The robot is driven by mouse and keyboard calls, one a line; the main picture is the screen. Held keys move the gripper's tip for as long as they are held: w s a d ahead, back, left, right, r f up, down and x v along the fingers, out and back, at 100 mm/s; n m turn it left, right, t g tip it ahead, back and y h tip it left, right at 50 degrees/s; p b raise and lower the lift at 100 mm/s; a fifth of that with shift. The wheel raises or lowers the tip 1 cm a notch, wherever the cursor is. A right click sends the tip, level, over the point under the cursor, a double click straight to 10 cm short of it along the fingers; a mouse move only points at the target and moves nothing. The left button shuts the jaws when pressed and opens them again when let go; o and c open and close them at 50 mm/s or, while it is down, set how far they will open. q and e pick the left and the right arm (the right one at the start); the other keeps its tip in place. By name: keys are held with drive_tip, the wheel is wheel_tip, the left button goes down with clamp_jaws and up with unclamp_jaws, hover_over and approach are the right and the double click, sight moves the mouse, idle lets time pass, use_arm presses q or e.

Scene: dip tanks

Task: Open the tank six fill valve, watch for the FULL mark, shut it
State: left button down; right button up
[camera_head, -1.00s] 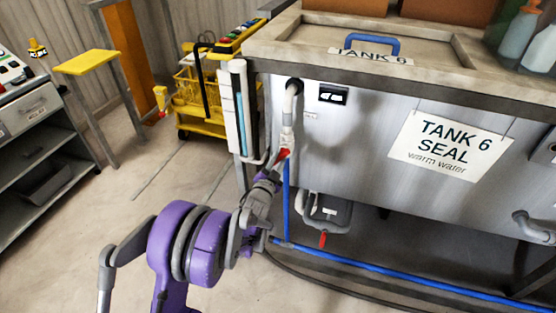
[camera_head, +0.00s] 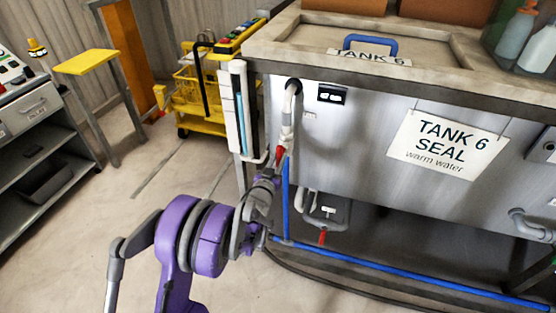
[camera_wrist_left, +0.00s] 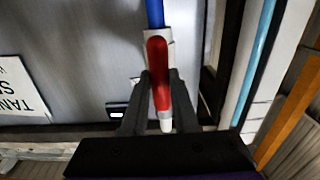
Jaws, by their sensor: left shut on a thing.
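The red fill valve lever (camera_head: 279,155) is at the lower end of the grey pipe (camera_head: 289,120) on the front of tank six (camera_head: 360,150). My left gripper (camera_head: 272,170) is shut on this lever. In the left wrist view the red lever (camera_wrist_left: 158,70) lies between my two fingers (camera_wrist_left: 160,100), in line with the blue pipe (camera_wrist_left: 154,12). A tall level gauge (camera_head: 240,110) with a light blue column stands at the tank's left corner; it also shows in the left wrist view (camera_wrist_left: 256,60). No FULL mark is readable. My right gripper is out of view.
A second red handle (camera_head: 322,238) hangs under the tank beside a grey drain pipe. A blue pipe (camera_head: 400,275) runs low along the front. A yellow cart (camera_head: 190,95) stands behind the gauge, and a grey shelf unit (camera_head: 40,150) is at left. The floor between is clear.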

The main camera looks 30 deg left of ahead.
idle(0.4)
use_arm(q)
drive_tip(key=c, duration=0.7)
unclamp_jaws()
drive_tip(key=v, duration=1)
drive_tip(key=shift+s+p, duration=0.35)
drive_tip(key=shift+s, duration=0.05)
